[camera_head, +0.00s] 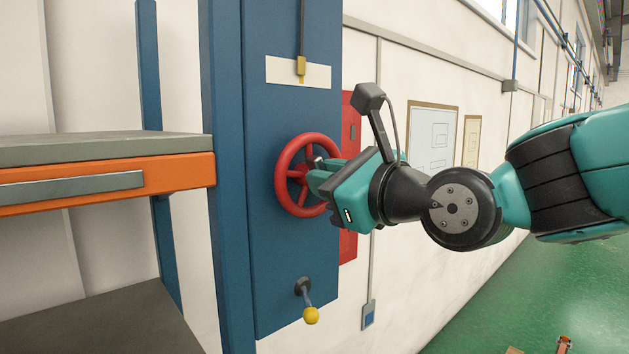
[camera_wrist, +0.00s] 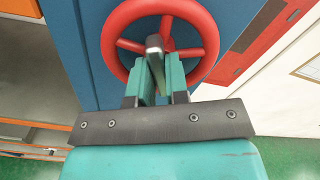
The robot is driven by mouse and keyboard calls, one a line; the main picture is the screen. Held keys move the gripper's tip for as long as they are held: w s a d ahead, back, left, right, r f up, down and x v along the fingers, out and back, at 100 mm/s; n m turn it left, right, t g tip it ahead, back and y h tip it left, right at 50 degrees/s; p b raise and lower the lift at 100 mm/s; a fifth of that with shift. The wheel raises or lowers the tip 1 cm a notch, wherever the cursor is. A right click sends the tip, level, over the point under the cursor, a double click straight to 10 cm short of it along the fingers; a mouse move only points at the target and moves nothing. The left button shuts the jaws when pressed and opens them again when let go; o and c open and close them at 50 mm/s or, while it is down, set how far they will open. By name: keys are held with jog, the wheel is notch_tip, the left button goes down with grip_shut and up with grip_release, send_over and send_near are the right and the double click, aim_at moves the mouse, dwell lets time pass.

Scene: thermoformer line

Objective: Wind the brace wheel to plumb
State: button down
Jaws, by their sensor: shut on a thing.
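The red brace wheel (camera_head: 284,166) is mounted on the face of a blue panel (camera_head: 262,115). It also fills the top middle of the wrist view (camera_wrist: 208,28), with its rim and spokes showing. My gripper (camera_head: 319,177) is in front of the wheel's right part. In the wrist view its two green fingers (camera_wrist: 160,75) are closed around a grey handle (camera_wrist: 154,42) that stands out from the wheel. The fingers hide part of the hub and lower rim. Above the wheel, a yellow plumb weight (camera_head: 300,66) hangs on a dark line before a cream plate (camera_head: 281,73).
Below the wheel, a lever with a yellow knob (camera_head: 311,315) sticks out of the panel. An orange-edged shelf (camera_head: 180,172) stands at left. A red box (camera_head: 348,247) is on the wall behind the panel. Green floor (camera_head: 500,300) is open at right.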

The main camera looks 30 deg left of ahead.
jog(key=shift+m, duration=0.7)
jog(key=shift+m, duration=1)
jog(key=c, duration=1)
grip_release()
jog(key=shift+m, duration=0.3)
jog(key=shift+c, duration=0.2)
jog(key=shift+d, duration=0.15)
jog(key=b+v, duration=0.9)
jog(key=v, duration=0.8)
